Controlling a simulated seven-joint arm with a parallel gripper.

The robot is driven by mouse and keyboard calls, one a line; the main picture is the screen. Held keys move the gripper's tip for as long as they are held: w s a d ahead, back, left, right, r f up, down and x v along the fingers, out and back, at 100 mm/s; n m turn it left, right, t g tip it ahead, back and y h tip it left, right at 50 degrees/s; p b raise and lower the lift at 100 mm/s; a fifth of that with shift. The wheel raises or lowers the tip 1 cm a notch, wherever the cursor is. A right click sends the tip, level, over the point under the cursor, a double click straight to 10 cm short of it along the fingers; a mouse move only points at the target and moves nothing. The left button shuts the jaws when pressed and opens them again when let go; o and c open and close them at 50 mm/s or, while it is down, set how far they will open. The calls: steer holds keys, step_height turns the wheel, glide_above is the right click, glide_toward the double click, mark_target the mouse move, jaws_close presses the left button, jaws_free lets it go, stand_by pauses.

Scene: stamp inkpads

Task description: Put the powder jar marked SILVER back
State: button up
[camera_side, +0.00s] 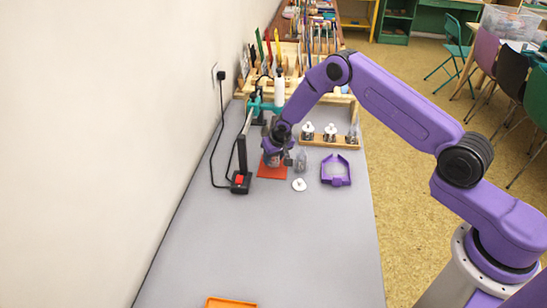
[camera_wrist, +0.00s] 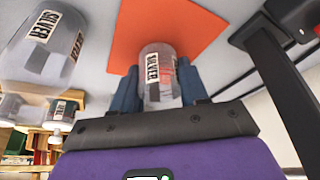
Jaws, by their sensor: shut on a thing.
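My gripper (camera_side: 276,156) is at the orange mat, pointing down. In the wrist view its fingers (camera_wrist: 158,78) are shut on a clear jar (camera_wrist: 153,62) whose label reads SILVER. The fingers largely hide this jar in the side view; I cannot tell whether it touches the mat. A second clear jar (camera_side: 301,160) stands just right of the mat, and a large clear jar labelled SILVER also shows in the wrist view (camera_wrist: 68,52). A wooden rack (camera_side: 343,144) behind holds jars with white tops (camera_side: 330,130). A white lid (camera_side: 299,185) lies on the table.
The orange mat (camera_side: 264,175) lies under my gripper. A black post stand with a red switch (camera_side: 239,181) is close left, with a cable by the wall. An orange tray (camera_side: 230,303) is at the front; the table between is clear.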

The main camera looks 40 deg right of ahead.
steer(key=shift+f, duration=0.3)
steer(key=o, duration=1.1)
steer(key=v, duration=1.2)
steer(key=shift+r, duration=0.2)
steer(key=shift+a, duration=0.1)
